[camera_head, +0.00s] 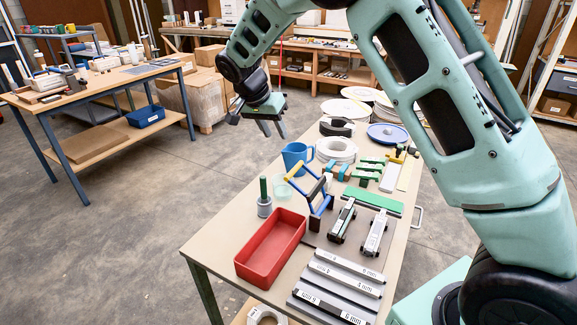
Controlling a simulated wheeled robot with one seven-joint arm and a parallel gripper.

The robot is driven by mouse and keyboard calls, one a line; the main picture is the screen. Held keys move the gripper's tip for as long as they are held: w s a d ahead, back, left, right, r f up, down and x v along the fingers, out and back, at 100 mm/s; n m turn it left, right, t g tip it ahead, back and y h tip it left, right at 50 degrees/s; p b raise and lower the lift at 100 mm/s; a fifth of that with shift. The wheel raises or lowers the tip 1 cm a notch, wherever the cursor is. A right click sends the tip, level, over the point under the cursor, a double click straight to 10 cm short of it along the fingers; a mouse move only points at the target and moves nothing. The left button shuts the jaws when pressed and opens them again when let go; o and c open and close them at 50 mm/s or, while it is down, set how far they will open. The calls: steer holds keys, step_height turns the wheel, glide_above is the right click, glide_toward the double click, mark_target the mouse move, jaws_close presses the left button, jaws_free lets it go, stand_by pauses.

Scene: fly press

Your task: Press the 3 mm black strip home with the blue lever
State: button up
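A blue frame (311,203) with dark feet stands mid-table. A yellow grip and a dark grip show at its top; I cannot tell which part is the blue lever. Grey rails (333,284) with black and white size labels lie at the near end of the table. The labels are too small to read surely, so I cannot pick out the 3 mm black strip. My gripper (271,129) hangs in the air beyond the table's left edge, well away from the frame and rails. It points down. I see nothing in it, but its finger gap is unclear.
A red tray (271,247), a green-handled tool (264,197) and a blue mug (297,158) stand along the left side. Two labelled clamp-like tools (375,234) lie right of the frame. White rings and discs (346,107) crowd the far end.

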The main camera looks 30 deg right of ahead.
mark_target(293, 169)
steer(key=p+x, duration=0.4)
steer(key=x, duration=1.1)
steer(key=shift+w+d+f, duration=0.1)
steer(key=shift+f, duration=0.1)
jaws_close()
